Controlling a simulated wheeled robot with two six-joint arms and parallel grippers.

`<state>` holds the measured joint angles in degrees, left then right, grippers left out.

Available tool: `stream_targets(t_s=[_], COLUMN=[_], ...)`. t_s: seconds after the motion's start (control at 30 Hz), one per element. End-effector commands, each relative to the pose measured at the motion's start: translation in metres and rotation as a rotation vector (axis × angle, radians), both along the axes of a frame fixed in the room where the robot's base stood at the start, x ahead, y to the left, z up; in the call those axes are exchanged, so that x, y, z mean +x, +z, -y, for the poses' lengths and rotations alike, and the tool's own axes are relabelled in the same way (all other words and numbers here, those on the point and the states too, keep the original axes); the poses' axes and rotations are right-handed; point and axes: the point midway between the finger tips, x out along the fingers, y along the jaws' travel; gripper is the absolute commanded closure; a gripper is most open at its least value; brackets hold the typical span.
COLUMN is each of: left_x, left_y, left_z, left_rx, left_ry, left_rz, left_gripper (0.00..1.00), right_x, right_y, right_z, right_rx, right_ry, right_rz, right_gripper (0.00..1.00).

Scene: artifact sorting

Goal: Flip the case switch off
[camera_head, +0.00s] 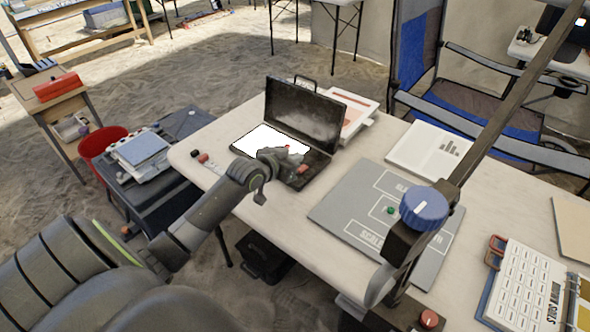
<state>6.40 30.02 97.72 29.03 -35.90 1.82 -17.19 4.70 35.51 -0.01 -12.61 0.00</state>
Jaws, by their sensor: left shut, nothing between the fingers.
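A black case (303,115) stands open on the table, its lid raised at the back with a handle on top. A panel (262,141) in its base glows bright white. A small red part (303,169), which looks like the switch, shows at the front right of the base. My left gripper (285,158) is over the front of the case base, close to the red part. It is shut with nothing in it and hides part of the base. Whether it touches the case I cannot tell. My right gripper is not in view.
A grey sorting board (340,205) lies right of the case, under a jointed arm with a blue knob (423,208). Papers (425,150) lie behind the board. Small red and black items (203,157) lie left of the case. A chair (470,95) stands behind the table (285,222).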

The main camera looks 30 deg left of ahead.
Motion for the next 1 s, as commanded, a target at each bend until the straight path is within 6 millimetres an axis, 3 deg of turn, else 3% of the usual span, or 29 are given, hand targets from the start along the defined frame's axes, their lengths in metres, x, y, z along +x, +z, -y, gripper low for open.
stream_targets(t_s=[0.07,0.3,0.77,0.9,1.0], left_x=[0.012,0.003,0.002,-0.002,-0.002], left_y=[-0.005,-0.038,-0.044,-0.059,-0.054], left_z=[0.002,0.001,0.001,0.0,0.0], left_rx=[-0.003,-0.001,0.0,-0.001,0.0], left_ry=[0.0,0.0,0.0,0.0,0.0], left_rz=[0.001,-0.001,0.001,-0.003,-0.002], left_gripper=[1.0,1.0,1.0,1.0,1.0], right_x=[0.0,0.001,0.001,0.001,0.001], right_y=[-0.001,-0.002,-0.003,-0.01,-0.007], right_z=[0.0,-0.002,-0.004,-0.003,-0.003], right_rx=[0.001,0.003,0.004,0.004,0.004], right_ry=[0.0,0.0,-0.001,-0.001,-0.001], right_rz=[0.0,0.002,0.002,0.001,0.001], right_gripper=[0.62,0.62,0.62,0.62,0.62])
